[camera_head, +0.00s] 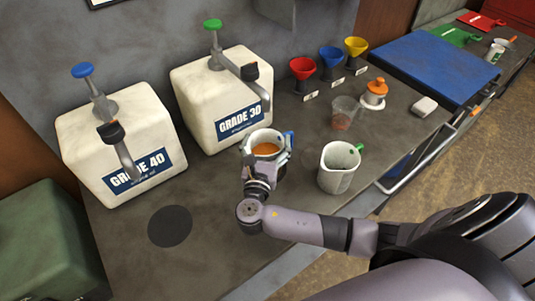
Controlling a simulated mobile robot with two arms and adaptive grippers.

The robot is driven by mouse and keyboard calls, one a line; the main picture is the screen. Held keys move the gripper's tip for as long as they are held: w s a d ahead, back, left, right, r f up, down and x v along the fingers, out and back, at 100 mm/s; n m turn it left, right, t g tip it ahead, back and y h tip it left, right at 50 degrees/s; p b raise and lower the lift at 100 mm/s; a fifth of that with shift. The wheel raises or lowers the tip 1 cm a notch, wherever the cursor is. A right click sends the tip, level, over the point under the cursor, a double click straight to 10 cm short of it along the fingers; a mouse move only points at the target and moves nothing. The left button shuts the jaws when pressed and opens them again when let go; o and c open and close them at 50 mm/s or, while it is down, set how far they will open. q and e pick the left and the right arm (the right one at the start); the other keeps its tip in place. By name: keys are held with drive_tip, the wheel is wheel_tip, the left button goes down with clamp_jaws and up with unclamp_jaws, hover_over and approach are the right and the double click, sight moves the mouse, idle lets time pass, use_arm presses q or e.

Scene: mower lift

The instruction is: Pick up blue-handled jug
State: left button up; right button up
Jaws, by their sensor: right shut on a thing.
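The blue-handled jug (251,139) is a white jug with brown-orange liquid in it, in front of the GRADE 30 container. Its blue handle (289,139) points right. My right gripper (263,169) is shut on this jug from the near side, and its fingers hide part of the jug's body. I cannot tell whether the jug's base touches the counter. A second white jug with a green handle (338,170) stands to the right, apart from my gripper. My left gripper is not in view.
The GRADE 40 container (80,141) and GRADE 30 container (193,92) with taps stand behind. Red (302,66), blue (330,55) and yellow (355,45) funnels stand at the back right. A clear cup (343,111) and orange-topped item (375,91) sit nearby. The near-left counter (140,265) is clear.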

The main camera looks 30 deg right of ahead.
drive_tip(key=c, duration=1.3)
drive_tip(key=shift+r, duration=0.1)
drive_tip(key=shift+r, duration=0.1)
